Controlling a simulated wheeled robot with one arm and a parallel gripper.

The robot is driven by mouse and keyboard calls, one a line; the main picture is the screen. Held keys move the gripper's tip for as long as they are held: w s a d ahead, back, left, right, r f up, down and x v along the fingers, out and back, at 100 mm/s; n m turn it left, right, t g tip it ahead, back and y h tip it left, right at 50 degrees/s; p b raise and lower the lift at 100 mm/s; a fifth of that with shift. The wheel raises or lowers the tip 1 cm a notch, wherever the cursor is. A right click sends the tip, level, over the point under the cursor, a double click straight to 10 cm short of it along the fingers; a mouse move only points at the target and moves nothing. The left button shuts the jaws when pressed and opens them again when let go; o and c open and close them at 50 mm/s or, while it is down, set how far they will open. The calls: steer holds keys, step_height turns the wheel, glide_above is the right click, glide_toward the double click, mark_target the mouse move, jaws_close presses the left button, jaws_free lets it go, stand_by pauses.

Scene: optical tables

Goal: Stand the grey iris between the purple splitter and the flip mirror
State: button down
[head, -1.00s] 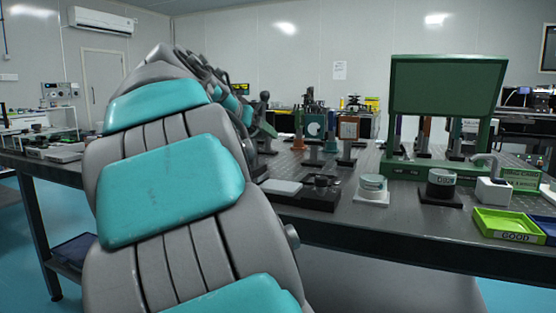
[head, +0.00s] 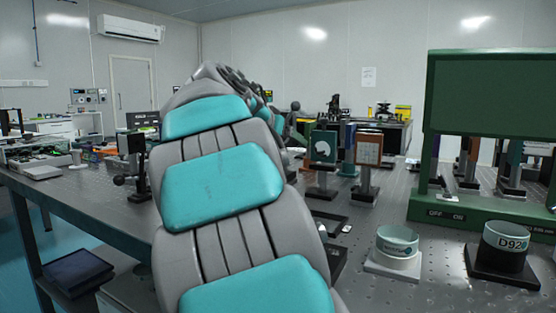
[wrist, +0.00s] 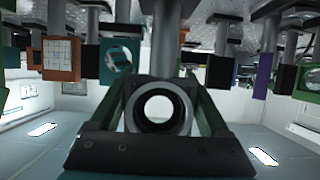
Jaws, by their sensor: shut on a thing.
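My gripper (wrist: 161,92) is shut on the grey iris (wrist: 136,108), a ring with a round hole, in the wrist view. Its post extends toward the top of that inverted picture. A plate with a purple face (wrist: 262,76), likely the purple splitter, hangs at the right there. A dark green mount with a pale disc (wrist: 119,58), possibly the flip mirror, is at the left; it also shows upright on the table in the head view (head: 323,148). In the head view my arm hides the gripper and iris.
An orange-framed grid plate (head: 368,149) stands beside the green mount. A large green panel stand (head: 480,95) is at the right. Two round holders, one pale (head: 397,246) and one black (head: 504,243), occupy the front right. Bare perforated tabletop (head: 375,212) shows between them.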

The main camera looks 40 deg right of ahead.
steer(key=w+d+f+p, duration=0.1)
steer(key=w+d+f, duration=0.1)
steer(key=w, duration=0.3)
steer(key=w+d+f+p, duration=0.1)
steer(key=w+d+f, duration=0.1)
steer(key=w+d, duration=0.2)
steer(key=shift+w+f, duration=0.3)
steer(key=shift+w, duration=0.95)
steer(key=shift+f, duration=0.25)
jaws_free()
steer(key=shift+r, duration=0.1)
steer(key=b+v, duration=0.1)
steer(key=v, duration=1.1)
